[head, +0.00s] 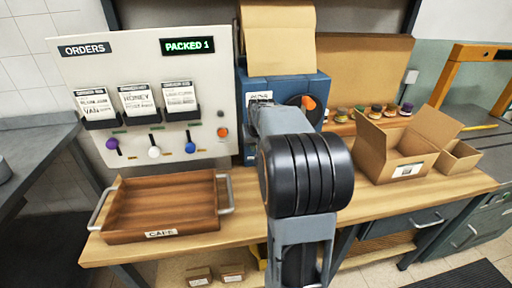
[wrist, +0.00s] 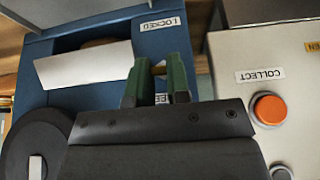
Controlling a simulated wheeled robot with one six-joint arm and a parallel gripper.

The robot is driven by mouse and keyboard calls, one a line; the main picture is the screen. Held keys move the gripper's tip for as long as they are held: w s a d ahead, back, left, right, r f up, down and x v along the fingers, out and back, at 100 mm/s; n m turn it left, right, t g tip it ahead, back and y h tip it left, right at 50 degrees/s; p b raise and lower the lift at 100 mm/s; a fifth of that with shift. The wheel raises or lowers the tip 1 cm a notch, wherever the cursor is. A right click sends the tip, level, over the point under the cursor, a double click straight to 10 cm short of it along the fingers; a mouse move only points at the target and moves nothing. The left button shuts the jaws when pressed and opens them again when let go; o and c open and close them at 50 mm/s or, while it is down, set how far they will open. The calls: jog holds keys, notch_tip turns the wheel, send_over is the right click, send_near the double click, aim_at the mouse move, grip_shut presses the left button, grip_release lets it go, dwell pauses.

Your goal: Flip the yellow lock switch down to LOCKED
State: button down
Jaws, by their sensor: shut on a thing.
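The yellow lock switch (wrist: 158,69) shows as a small yellowish piece between the green fingertips of my gripper (wrist: 158,84) in the wrist view. My gripper is shut on it, at the front of the blue machine (wrist: 104,98). The LOCKED label (wrist: 163,23) appears upside down near the top of the wrist view, beyond the fingertips. Another label is mostly hidden behind the fingers. The switch's exact tilt cannot be told. In the head view, my arm covers the switch and fingertips in front of the blue machine (head: 320,85).
An orange COLLECT button (wrist: 269,108) is on the pale orders panel (head: 205,100) beside the machine. The machine has a dial with an orange grip (head: 307,102). A wooden tray (head: 125,236) and an open cardboard box (head: 385,170) stand on the bench.

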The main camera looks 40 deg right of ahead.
jog(key=f+t+h+b, duration=0.1)
jog(key=t+b, duration=0.1)
jog(key=b, duration=0.6)
jog(key=f+t+h+b, duration=0.1)
jog(key=t+b, duration=0.2)
jog(key=b, duration=0.5)
jog(key=f+t+h+b, duration=0.1)
jog(key=t+b, duration=0.2)
jog(key=b, duration=0.5)
jog(key=shift+s+a+f+h, duration=0.15)
jog(key=shift+s+f+h, duration=0.1)
jog(key=shift+f+h, duration=0.15)
jog(key=shift+r+b, duration=0.15)
jog(key=shift+b, duration=0.35)
jog(key=c, duration=1.1)
grip_release()
